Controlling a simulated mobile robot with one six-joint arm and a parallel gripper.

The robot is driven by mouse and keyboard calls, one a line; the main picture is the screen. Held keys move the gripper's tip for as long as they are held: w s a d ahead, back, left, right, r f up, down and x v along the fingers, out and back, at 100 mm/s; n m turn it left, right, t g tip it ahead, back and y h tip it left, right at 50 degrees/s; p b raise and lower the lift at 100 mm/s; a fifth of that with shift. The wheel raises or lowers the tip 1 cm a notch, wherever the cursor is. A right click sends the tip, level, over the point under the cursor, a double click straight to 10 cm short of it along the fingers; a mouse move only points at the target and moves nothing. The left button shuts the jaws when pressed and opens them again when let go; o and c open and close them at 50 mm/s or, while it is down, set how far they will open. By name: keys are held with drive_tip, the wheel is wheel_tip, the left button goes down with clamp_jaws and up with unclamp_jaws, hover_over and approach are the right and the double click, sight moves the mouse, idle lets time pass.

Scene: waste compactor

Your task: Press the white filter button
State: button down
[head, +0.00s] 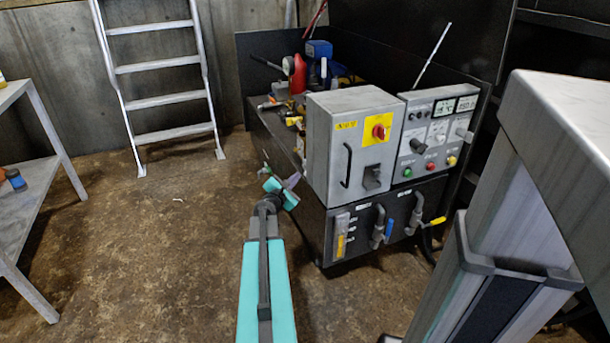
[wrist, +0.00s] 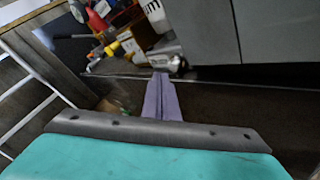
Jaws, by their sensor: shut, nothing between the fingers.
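I cannot make out a white filter button in either view. The grey control panel (head: 437,132) on the front of the dark machine (head: 320,224) carries a green button (head: 408,172), a red button (head: 430,167) and a yellow button (head: 452,161), with displays and small labels above. My gripper (head: 294,180) is to the left of the grey switch box, low beside the machine's left side. In the wrist view its purple fingers (wrist: 160,84) are together and empty, pointing toward the machine's edge. The machine's left side is partly hidden behind my arm.
A grey box (head: 328,160) with a red rotary switch (head: 378,131) stands left of the panel. Pipes and valves (head: 378,226) are below. Bottles and tools (head: 300,75) lie on the machine top. A ladder (head: 160,69) leans at the wall; a shelf (head: 30,205) is left. Open floor lies between.

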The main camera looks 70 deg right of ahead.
drive_tip(key=shift+w+a, duration=0.1)
drive_tip(key=w+a, duration=0.1)
drive_tip(key=w, duration=0.1)
drive_tip(key=w+a, duration=0.1)
drive_tip(key=a, duration=0.1)
drive_tip(key=shift+w, duration=0.35)
idle(0.3)
idle(0.7)
